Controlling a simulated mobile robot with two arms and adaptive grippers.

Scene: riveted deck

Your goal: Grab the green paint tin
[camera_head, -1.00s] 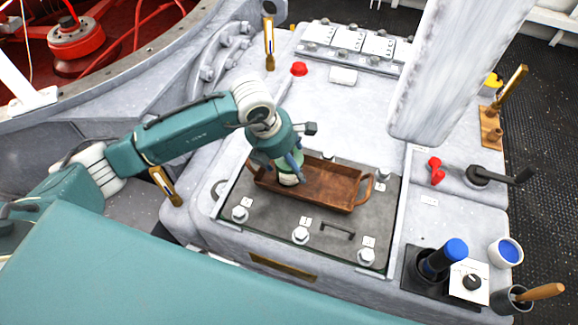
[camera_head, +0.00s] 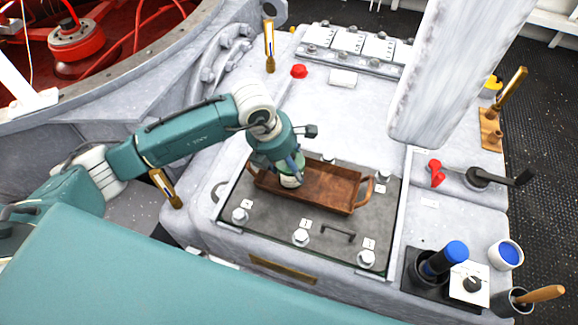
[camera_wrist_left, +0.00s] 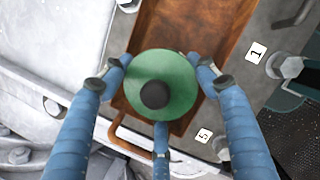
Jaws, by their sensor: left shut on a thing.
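The green paint tin (camera_wrist_left: 176,88) is round, with a green top and a dark knob in its middle. In the left wrist view my left gripper (camera_wrist_left: 160,90) has its blue fingers closed around the tin's sides. In the head view the tin (camera_head: 289,181) shows only partly under my left gripper (camera_head: 288,170), its pale lower side visible. It is at the left end of a brown wooden tray (camera_head: 335,188). I cannot tell whether it touches the tray floor. My right gripper is not in view.
The tray has loop handles and lies on a dark plate with several numbered bolts (camera_head: 300,236). A blue-capped bottle (camera_head: 444,259), a white cup with blue inside (camera_head: 508,253) and a brush in a pot (camera_head: 536,294) stand at the right. The tray's right part is empty.

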